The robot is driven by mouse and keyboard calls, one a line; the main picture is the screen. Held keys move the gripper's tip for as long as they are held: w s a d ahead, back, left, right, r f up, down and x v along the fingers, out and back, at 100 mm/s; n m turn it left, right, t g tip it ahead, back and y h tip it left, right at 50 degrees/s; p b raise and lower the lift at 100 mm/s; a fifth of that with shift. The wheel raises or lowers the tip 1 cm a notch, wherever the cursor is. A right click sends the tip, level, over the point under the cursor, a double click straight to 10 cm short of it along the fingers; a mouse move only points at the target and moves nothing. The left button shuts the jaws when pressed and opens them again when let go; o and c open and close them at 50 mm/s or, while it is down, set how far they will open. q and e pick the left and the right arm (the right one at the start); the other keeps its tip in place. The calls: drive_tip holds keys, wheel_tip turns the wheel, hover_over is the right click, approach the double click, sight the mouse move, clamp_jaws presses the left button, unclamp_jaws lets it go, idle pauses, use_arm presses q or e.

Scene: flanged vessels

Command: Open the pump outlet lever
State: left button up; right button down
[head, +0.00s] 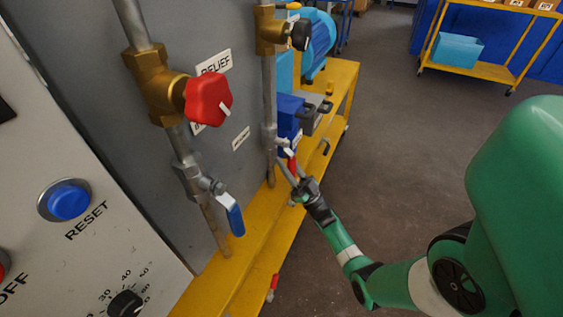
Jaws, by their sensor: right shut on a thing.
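A small valve with a red lever (291,160) sits on the far vertical pipe, low beside the grey panel. The lever hangs down from the valve. My right gripper (288,169) reaches in from the right and its fingers are shut on the red lever. The fingers hide part of the lever, and the exact grip is too small to make out. I cannot read a label that names this lever. My left gripper is out of view.
A nearer pipe carries a red knob (208,98) and a blue lever (235,214) that hangs down. The control panel with a blue reset button (69,201) is at the left. A yellow frame (240,272) runs below. Open floor (390,130) lies to the right.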

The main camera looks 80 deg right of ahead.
drive_tip(key=shift+n+y, duration=0.3)
drive_tip(key=shift+y, duration=0.1)
drive_tip(key=c, duration=0.6)
unclamp_jaws()
drive_tip(key=shift+d, duration=0.1)
drive_tip(key=v, duration=1.1)
drive_tip(key=shift+f, duration=0.35)
